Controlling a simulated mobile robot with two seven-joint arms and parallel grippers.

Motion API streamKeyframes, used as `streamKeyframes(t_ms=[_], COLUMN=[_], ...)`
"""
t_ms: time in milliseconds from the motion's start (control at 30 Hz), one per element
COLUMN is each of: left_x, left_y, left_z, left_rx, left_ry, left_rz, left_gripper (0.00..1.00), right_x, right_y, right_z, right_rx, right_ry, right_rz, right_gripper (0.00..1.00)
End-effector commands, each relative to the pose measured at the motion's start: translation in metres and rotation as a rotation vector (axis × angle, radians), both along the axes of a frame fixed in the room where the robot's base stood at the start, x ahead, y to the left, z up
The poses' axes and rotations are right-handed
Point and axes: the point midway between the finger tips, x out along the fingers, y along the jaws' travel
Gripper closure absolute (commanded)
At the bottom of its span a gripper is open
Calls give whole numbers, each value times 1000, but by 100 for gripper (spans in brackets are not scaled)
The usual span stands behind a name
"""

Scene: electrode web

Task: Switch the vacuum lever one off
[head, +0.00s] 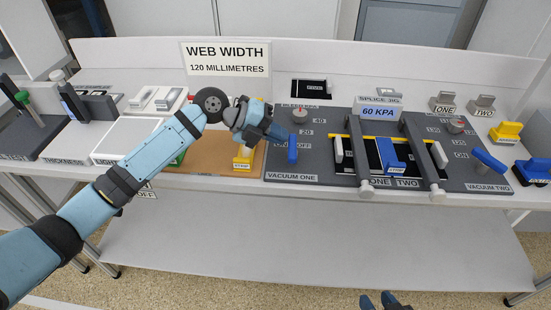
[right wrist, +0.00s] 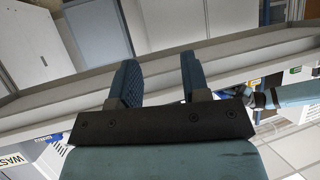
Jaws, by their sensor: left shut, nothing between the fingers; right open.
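The blue vacuum one lever (head: 292,150) stands on the left of the dark grey panel, behind the VACUUM ONE label (head: 292,177). A small gauge (head: 300,115) is just behind it. The markings beside the lever are too small to read surely. My left gripper (head: 274,131) is shut and empty, just left of and behind the lever's top; I cannot tell if they touch. My right gripper (right wrist: 160,82) is open and empty in the right wrist view. Its fingertips also show at the bottom edge of the head view (head: 384,300), well in front of the table.
A second blue lever (head: 489,160) stands by the VACUUM TWO label. Between the levers are two grey bars (head: 422,155) and a blue block (head: 390,153). A yellow block (head: 243,158) on the brown board is below my left gripper. A WEB WIDTH sign (head: 226,59) stands behind.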

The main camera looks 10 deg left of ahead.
Motion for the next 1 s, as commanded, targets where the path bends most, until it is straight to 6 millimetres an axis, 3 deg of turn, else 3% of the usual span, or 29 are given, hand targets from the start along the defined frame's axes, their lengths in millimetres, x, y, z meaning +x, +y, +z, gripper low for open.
streamKeyframes(t_ms=[33, 400, 633, 1000], left_x=[2, 12, 15, 15], left_y=[-1, -11, -16, -20], left_z=[-7, -2, -1, 0], left_rx=[0, -1, 0, -1], left_ry=[-1, 0, 1, 3], left_rz=[0, 1, 2, -1], left_gripper=[100, 100, 100, 100], right_x=[0, 2, 13, 15], right_y=[1, 7, 16, 23], right_z=[-9, -8, 14, 23], right_rx=[9, 47, 95, 125], right_ry=[-8, -44, -141, -185], right_rz=[2, 10, 25, 35], right_gripper=[57, 57, 57, 57])
